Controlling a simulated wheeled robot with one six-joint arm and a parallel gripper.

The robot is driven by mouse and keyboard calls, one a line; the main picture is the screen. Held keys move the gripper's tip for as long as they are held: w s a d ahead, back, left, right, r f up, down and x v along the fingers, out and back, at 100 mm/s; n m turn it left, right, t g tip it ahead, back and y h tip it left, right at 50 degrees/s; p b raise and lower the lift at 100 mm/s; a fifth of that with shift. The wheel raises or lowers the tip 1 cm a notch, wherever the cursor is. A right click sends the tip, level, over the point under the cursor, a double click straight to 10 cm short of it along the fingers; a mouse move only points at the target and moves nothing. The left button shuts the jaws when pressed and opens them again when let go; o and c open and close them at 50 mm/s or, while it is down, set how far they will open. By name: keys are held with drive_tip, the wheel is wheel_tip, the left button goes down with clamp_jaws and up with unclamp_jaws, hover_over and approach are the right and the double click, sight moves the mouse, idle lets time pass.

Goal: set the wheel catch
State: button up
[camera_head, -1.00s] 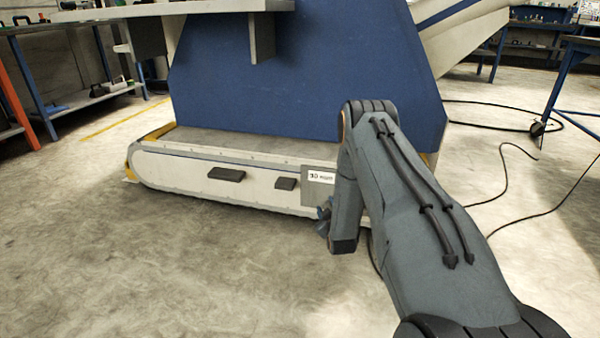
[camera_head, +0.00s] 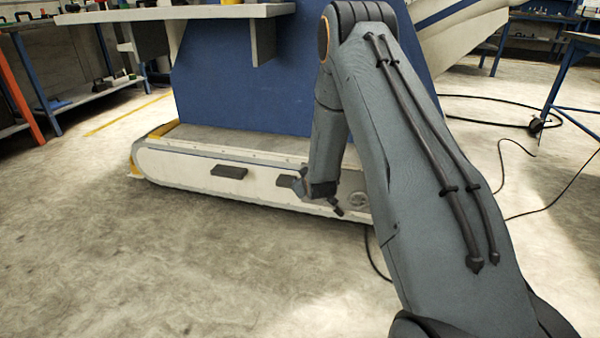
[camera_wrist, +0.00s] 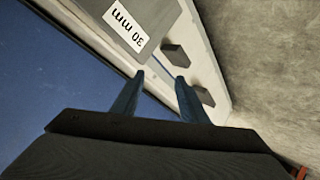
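Two dark pedal-like blocks stick out from the side of the machine's pale base. In the head view, the left block (camera_head: 229,171) is clear and the right block (camera_head: 288,181) is partly behind my gripper (camera_head: 318,194). In the wrist view, one block (camera_wrist: 174,55) lies just past the fingertips and the other block (camera_wrist: 204,97) lies beside the right finger. Which of them is the wheel catch I cannot tell. My gripper (camera_wrist: 160,79) shows two blue fingers spread apart with nothing between them. It is low, close to the base; contact is not visible.
The pale base (camera_head: 180,166) carries a blue body (camera_head: 235,75) and a shelf (camera_head: 190,13). A "30 mm" label (camera_wrist: 126,28) is near the blocks. Cables (camera_head: 500,125) lie at right; floor at front left is clear.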

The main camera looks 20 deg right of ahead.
drive_tip(key=shift+s+a+r+p, duration=0.2)
drive_tip(key=shift+a+r, duration=0.25)
drive_tip(key=shift+r, duration=0.2)
drive_tip(key=shift+s+a+r+p, duration=0.1)
drive_tip(key=shift+s+a+r, duration=0.1)
drive_tip(key=shift+a+r, duration=0.3)
drive_tip(key=shift+r, duration=0.1)
